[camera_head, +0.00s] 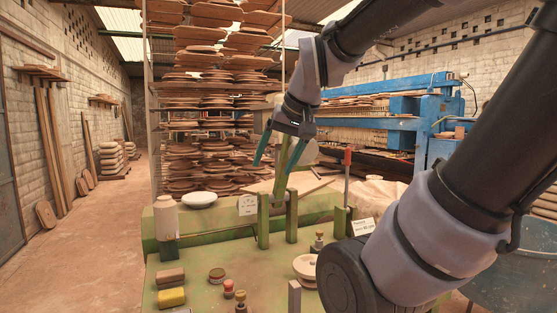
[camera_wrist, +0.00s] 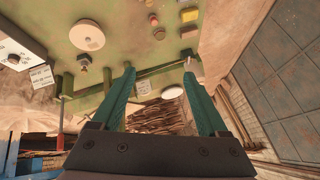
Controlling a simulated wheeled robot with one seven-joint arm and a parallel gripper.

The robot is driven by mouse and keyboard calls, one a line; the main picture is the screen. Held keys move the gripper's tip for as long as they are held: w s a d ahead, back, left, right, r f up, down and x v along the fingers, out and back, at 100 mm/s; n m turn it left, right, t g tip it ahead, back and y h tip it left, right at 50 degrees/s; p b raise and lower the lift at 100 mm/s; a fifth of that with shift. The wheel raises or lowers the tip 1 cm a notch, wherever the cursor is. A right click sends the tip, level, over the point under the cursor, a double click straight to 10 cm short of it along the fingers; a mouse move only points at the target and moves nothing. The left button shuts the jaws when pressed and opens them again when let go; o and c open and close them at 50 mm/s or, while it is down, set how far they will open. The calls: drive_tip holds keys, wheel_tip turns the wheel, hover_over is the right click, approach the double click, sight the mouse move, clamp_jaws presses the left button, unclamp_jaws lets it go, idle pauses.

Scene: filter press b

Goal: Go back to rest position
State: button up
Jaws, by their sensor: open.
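My gripper (camera_head: 272,168) is raised above the back of the green bench, with its two teal fingers pointing down and apart. In the wrist view the open fingers (camera_wrist: 158,72) stand apart, with nothing seen held between them. In the head view a tilted green bar (camera_head: 281,180) shows between and behind the fingers; I cannot tell whether it touches them. My dark arm with grey joint covers reaches in from the right.
The green bench (camera_head: 205,246) carries green posts (camera_head: 263,220), a cream bottle (camera_head: 166,217), a white plate (camera_head: 199,200), a yellow block (camera_head: 171,297) and a pale disc (camera_head: 306,264). A red-handled lever (camera_head: 347,160) stands upright at right. Loaded racks stand behind; the left aisle floor is clear.

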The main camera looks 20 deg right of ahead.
drive_tip(key=shift+s+r+m+t, duration=0.15)
drive_tip(key=shift+s+m, duration=0.05)
drive_tip(key=shift+s, duration=0.4)
drive_tip(key=shift+s+r+m+t, duration=0.1)
drive_tip(key=shift+s+m+t, duration=0.1)
drive_tip(key=shift+s, duration=0.35)
idle(0.4)
